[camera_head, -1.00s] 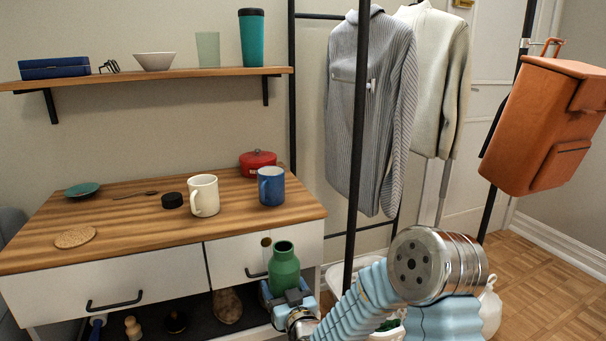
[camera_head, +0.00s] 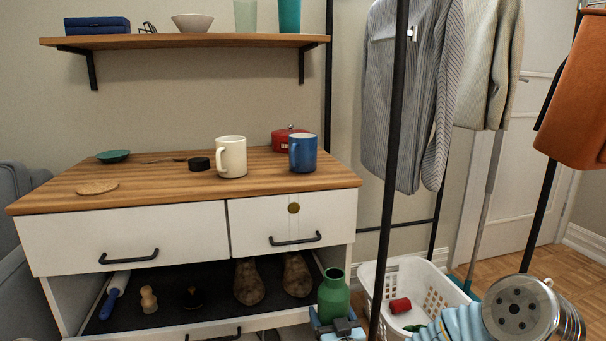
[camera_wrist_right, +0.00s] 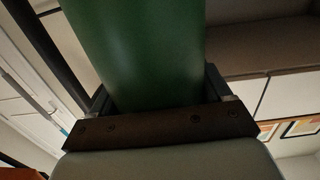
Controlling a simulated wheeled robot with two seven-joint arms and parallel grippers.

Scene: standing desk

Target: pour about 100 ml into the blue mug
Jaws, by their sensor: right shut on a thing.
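The blue mug (camera_head: 302,153) stands upright on the right part of the wooden desk top, its handle toward the left. My right gripper (camera_head: 338,324) is shut on a green bottle (camera_head: 334,296). The bottle is upright with its open mouth up, in front of the desk and below the desk top's level. In the right wrist view the green bottle (camera_wrist_right: 135,50) fills the space between the jaws. The bottle's contents cannot be seen. My left gripper is not in view.
A cream mug (camera_head: 232,157) stands left of the blue mug, and a red pot (camera_head: 290,139) behind it. A black rack post (camera_head: 393,170) rises right of the desk. A white laundry basket (camera_head: 437,283) is on the floor. The desk's front left (camera_head: 150,190) is mostly clear.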

